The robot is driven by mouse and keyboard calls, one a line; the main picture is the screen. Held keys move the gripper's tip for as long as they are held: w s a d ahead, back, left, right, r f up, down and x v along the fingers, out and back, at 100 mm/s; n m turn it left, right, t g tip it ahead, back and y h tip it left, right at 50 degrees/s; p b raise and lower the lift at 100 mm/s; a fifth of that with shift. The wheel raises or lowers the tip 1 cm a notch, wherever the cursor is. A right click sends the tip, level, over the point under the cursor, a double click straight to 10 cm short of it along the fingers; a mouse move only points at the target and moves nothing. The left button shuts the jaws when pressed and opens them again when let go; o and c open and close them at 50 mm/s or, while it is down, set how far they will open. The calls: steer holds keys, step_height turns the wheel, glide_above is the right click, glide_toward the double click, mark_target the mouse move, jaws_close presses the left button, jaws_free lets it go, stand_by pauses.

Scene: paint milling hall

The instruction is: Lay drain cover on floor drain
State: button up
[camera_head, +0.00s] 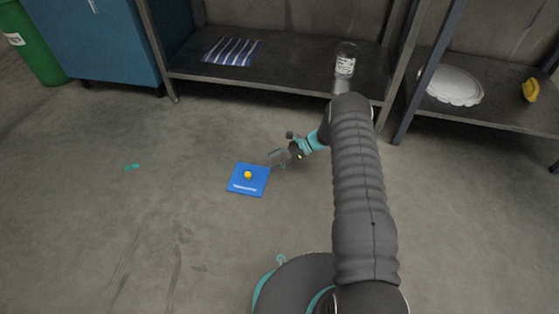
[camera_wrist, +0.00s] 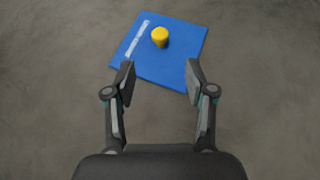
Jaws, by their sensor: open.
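The drain cover, a flat blue square with a white printed strip and a yellow knob, lies on the concrete floor left of my gripper in the head view (camera_head: 249,184). It also shows in the wrist view (camera_wrist: 180,55), ahead of the fingers. My gripper (camera_head: 278,157) is open and empty, just beside the cover's upper right edge in the head view. In the wrist view its spread fingertips (camera_wrist: 160,78) frame the cover's near edge, with the knob beyond them. No floor drain shows, and I cannot tell whether one is under the cover.
A metal shelf (camera_head: 285,75) holds a striped cloth (camera_head: 232,51) and a glass jar (camera_head: 345,60). Another shelf at right holds a white scalloped item (camera_head: 453,86) and a yellow object (camera_head: 530,89). A blue cabinet (camera_head: 100,42) and green bin (camera_head: 32,45) stand left. The floor at left is clear except teal spots (camera_head: 131,167).

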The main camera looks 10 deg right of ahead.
steer(key=s+d+r+n+h, duration=0.1)
steer(key=s+r+n+h, duration=0.15)
steer(key=r, duration=0.95)
steer(key=s+r+n+h, duration=0.2)
steer(key=s+r+n, duration=0.2)
steer(key=r, duration=0.8)
steer(key=s+d+r+n+h, duration=0.1)
steer(key=s+r+n+h, duration=0.2)
steer(key=r, duration=0.9)
steer(key=s+d+r+n+t+h, duration=0.2)
steer(key=s+r+n+t, duration=0.15)
steer(key=s+r, duration=0.85)
steer(key=s+d+n+t+h, duration=0.1)
steer(key=s+n, duration=0.1)
steer(key=s, duration=0.6)
steer(key=s+d+n+t+h, duration=0.1)
steer(key=s+d+n, duration=0.1)
steer(key=s, duration=0.7)
steer(key=shift+d+r+t+h, duration=0.3)
steer(key=shift+r+t+h, duration=0.05)
steer(key=shift+r, duration=0.05)
